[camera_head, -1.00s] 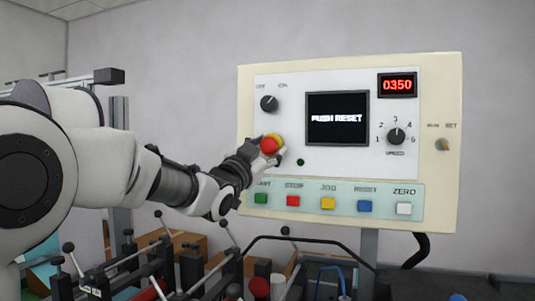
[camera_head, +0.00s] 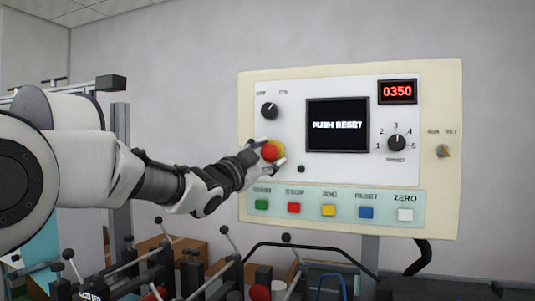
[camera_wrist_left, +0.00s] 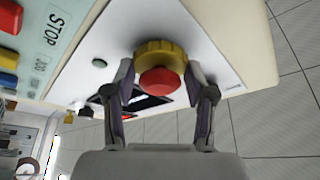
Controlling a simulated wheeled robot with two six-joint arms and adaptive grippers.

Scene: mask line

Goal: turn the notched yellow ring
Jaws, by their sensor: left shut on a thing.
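The notched yellow ring (camera_head: 280,151) surrounds a red push button (camera_head: 270,153) at the left of the control panel's white face. My left gripper (camera_head: 272,155) reaches it from the left, one finger at the ring's upper left and one at its lower right. In the left wrist view the ring (camera_wrist_left: 160,49) sits between the two fingers, which are shut on its sides, and the red button (camera_wrist_left: 160,82) stands out in front. The screen (camera_head: 337,125) reads PUSH RESET. My right gripper is not in view.
Below the ring is a row of coloured buttons, with the green one (camera_head: 261,204) nearest. A black knob (camera_head: 269,110) sits above it. Levers with ball ends (camera_head: 224,230) stand below my arm. The space before the panel's right half is clear.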

